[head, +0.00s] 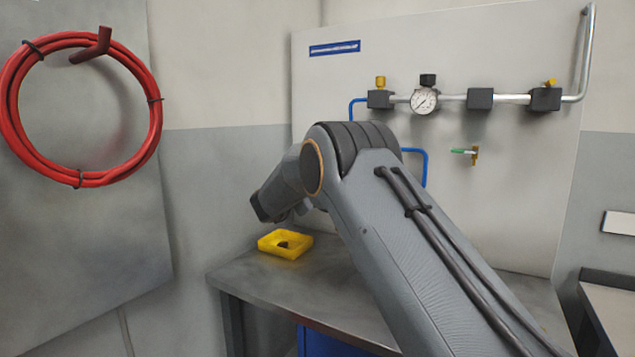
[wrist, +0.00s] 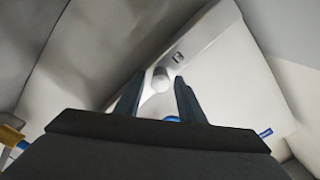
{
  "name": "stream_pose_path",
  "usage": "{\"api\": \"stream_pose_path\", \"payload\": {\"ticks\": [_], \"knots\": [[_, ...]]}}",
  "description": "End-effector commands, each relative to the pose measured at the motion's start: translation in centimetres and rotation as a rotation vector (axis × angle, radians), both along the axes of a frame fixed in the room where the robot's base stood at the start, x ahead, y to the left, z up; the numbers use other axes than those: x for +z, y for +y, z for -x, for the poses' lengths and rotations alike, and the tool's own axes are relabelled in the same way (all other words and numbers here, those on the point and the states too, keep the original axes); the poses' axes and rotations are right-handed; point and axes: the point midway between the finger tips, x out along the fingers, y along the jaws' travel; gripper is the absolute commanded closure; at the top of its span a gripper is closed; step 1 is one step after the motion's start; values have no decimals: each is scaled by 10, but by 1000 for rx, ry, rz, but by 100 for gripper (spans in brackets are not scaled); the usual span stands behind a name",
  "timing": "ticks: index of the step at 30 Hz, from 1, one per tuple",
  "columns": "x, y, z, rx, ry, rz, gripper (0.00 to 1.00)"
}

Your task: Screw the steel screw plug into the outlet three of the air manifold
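My gripper (wrist: 160,82) shows in the wrist view as two dark fingers on either side of a pale grey, round-ended piece, which looks like the steel screw plug (wrist: 160,77). The piece sits centred at the fingertips; its contact with them is hard to make out. In the head view the end of my arm points down and left above the bench, and its fingers and the plug cannot be made out. I cannot pick out the air manifold with its outlet three; my arm covers the middle of the panel, where blue pipes run behind it.
A yellow tray (head: 267,247) with a dark spot inside stands on the grey bench (head: 243,273). The upright panel (head: 535,210) carries a pressure gauge (head: 424,101), black blocks on a steel pipe, and a green-handled valve (head: 463,151). A red hose coil (head: 14,117) hangs at left.

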Motion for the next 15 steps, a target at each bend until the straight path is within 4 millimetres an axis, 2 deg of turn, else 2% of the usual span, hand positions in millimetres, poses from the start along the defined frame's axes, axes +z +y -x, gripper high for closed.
{"api": "stream_pose_path", "payload": {"ticks": [15], "knots": [[2, 0, 1, -1, 151, 227, 64]]}}
